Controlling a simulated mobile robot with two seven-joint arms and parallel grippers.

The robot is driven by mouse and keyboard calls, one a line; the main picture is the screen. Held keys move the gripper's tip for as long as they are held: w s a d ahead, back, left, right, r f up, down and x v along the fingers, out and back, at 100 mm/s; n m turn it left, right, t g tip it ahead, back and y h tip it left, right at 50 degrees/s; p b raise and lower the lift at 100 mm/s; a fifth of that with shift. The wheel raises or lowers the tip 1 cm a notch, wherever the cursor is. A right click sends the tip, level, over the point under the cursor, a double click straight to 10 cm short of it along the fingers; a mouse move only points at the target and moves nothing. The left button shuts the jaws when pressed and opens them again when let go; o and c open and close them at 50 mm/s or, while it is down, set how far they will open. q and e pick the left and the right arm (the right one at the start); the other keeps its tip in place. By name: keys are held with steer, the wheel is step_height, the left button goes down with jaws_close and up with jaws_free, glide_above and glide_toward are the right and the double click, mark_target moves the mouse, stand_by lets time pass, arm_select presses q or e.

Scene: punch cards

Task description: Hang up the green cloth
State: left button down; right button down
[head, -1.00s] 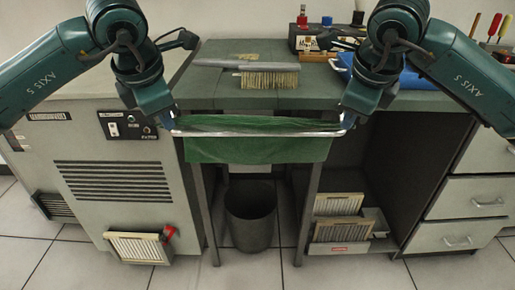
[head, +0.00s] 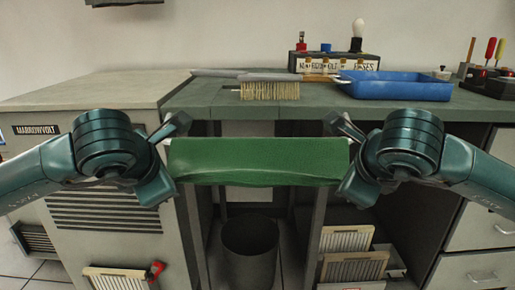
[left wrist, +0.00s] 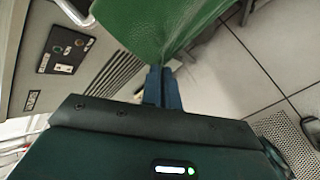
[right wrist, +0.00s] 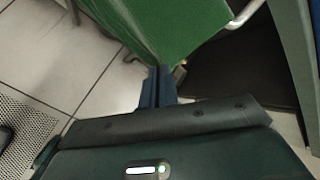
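The green cloth (head: 258,160) hangs over the front of the desk as a wide band, its front face towards me. The rail is mostly hidden by the cloth; a bent metal end of the rail (right wrist: 245,14) shows beside the cloth in the right wrist view. My left gripper (left wrist: 160,72) has its fingers together at a lower corner of the cloth and looks shut on it. My right gripper (right wrist: 158,72) is likewise shut at the other lower corner. In the head view both fingertips are largely hidden at the cloth's left and right sides.
The desk top (head: 215,97) holds a brush (head: 268,90), a blue tray (head: 395,86) and a fuse box (head: 335,64). A dark bin (head: 250,250) stands below the cloth. A grey cabinet (head: 95,190) is at left, drawers (head: 490,215) at right.

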arm_select(q)
steer(key=c, duration=2.1)
jaws_free()
steer(key=shift+f, duration=0.1)
steer(key=shift+c, duration=0.2)
arm_select(e)
steer(key=c, duration=2.1)
jaws_free()
steer(key=shift+f, duration=0.1)
steer(key=shift+c, duration=0.2)
arm_select(q)
steer(key=o, duration=0.7)
arm_select(e)
steer(key=o, duration=0.7)
arm_select(q)
steer(key=shift+o, duration=0.2)
arm_select(e)
steer(key=shift+o, duration=0.2)
arm_select(q)
steer(key=shift+s, duration=0.1)
arm_select(e)
steer(key=shift+s, duration=0.1)
